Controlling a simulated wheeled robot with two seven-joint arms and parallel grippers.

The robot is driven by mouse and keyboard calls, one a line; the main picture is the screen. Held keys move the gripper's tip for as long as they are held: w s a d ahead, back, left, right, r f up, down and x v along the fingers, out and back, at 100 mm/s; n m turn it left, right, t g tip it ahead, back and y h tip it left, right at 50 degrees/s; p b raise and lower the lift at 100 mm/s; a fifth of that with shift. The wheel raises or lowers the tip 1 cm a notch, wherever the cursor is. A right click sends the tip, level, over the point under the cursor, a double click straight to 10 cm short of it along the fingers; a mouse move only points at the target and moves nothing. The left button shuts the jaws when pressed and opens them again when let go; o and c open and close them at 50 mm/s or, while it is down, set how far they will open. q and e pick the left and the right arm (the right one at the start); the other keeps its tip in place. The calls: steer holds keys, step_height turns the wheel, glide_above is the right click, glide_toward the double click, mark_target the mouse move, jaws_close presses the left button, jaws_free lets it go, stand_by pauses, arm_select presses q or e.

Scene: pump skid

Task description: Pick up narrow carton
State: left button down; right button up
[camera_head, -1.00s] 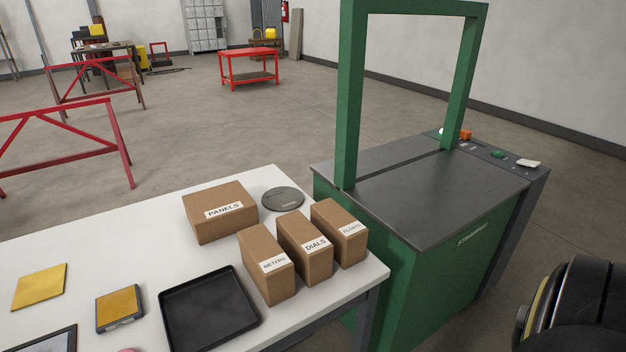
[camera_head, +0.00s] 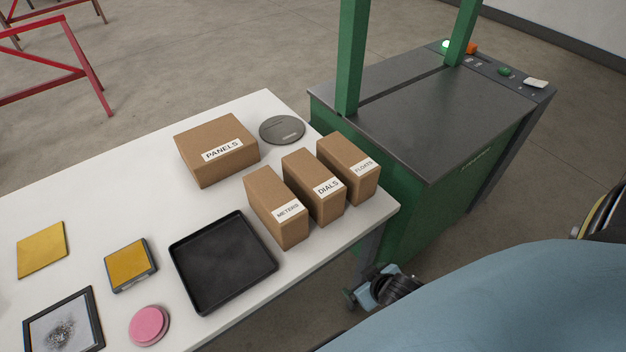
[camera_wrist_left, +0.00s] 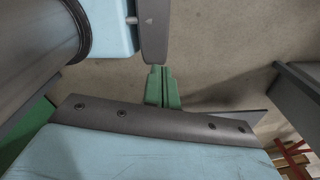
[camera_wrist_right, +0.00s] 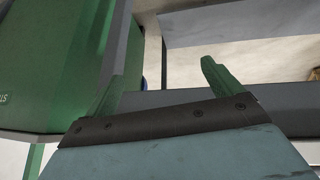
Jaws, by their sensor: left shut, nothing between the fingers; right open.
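Three narrow brown cartons stand side by side near the right end of the white table: one labelled METERS (camera_head: 268,207), one DIALS (camera_head: 308,184) and one FLOATS (camera_head: 345,165). A wider carton labelled PANELS (camera_head: 215,148) stands behind and left of them. My right gripper (camera_head: 362,292) is low beside the table's right end, apart from the cartons and partly hidden by my arm. Its green fingers are spread and empty in the right wrist view (camera_wrist_right: 165,85). My left gripper (camera_wrist_left: 160,88) is shut and empty in the left wrist view, and is not in the head view.
A black tray (camera_head: 222,262) lies left of METERS. A grey disc (camera_head: 282,130) lies behind the cartons. A yellow-topped box (camera_head: 130,263), a pink round object (camera_head: 149,324) and a frame (camera_head: 64,322) lie further left. A green machine (camera_head: 420,120) stands close to the table's right end.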

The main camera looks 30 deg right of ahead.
steer(key=w+r+t+p, duration=0.15)
steer(key=w+r, duration=0.25)
steer(key=r, duration=1)
steer(key=t+y, duration=0.2)
steer(key=t, duration=0.3)
glide_toward(316, 175)
steer(key=x, duration=0.3)
steer(key=shift+a+t, duration=0.2)
steer(key=shift+t, duration=0.05)
steer(key=shift+f+x, duration=0.2)
steer(key=shift+x, duration=2.85)
arm_select(q)
steer(key=r, duration=0.1)
steer(key=w+r, duration=0.1)
steer(key=shift+w+r, duration=0.1)
steer(key=shift+r, duration=0.2)
arm_select(e)
steer(key=shift+s+d, duration=0.1)
steer(key=shift+d, duration=0.05)
steer(key=shift+r, duration=0.1)
steer(key=c, duration=1.7)
